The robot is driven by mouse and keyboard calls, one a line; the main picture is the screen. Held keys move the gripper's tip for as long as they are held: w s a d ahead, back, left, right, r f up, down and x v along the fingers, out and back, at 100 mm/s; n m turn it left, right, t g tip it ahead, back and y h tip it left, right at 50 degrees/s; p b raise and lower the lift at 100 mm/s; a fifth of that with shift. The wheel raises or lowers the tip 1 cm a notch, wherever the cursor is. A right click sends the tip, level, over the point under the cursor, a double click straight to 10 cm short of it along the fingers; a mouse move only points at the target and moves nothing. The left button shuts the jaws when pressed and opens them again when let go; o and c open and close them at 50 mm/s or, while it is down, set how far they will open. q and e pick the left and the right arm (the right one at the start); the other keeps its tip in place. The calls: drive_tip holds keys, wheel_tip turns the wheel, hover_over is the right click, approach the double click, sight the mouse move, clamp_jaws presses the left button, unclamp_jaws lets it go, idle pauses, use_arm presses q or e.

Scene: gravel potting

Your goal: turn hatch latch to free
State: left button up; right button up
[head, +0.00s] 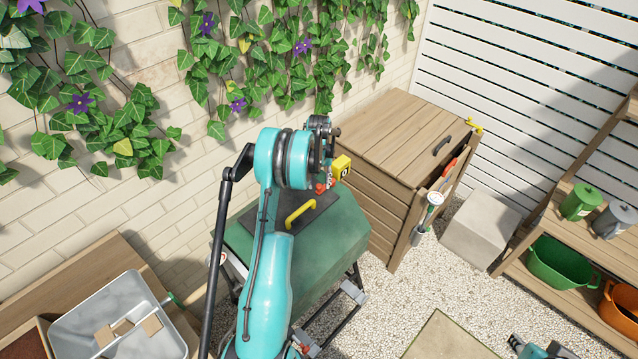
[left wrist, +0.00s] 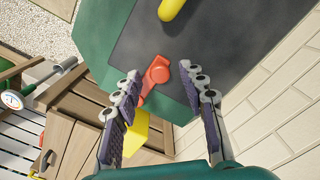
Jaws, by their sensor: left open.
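The green box (head: 347,240) has a dark hatch lid (head: 325,217) with a yellow handle (head: 299,211). A red latch (head: 321,188) sits near the lid's far edge. In the left wrist view the red latch (left wrist: 158,71) has a rounded head at the dark panel, and a yellow block (left wrist: 136,132) appears at its near end, partly behind one finger. My left gripper (left wrist: 168,90) is open, with its fingers on either side of the latch; contact cannot be told. In the head view my left gripper (head: 325,160) is above the latch. My right gripper (head: 540,350) is partly cut off at the bottom edge.
A wooden bin (head: 375,140) stands behind the green box, with a gauge-topped tool (head: 433,205) beside it. A grey tray (head: 125,310) lies at lower left. Shelves at right hold a green tub (head: 560,265) and cans. Gravel (head: 410,300) is open in front.

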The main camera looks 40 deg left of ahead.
use_arm(q)
drive_tip(key=shift+f, duration=0.35)
clamp_jaws()
